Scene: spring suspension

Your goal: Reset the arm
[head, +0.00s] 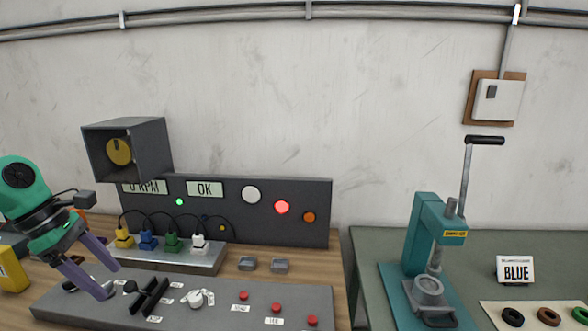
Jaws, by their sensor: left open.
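My left gripper (110,282) comes in from the left with its two purple fingers spread. It is open and empty above the left end of the grey control panel (232,298). A black handle part (150,296) on the panel lies close to the right of the fingertips; I cannot tell whether they touch anything. My right gripper is not in view. On the right, a teal press (424,232) stands on the green table. Its lever, with a black grip (485,140), points up.
A display board (315,227) reads OK and has a lit red lamp (282,207). Yellow, blue, green and white plugs (172,243) stand before it. Red buttons (276,308) line the panel. A gap separates the tables.

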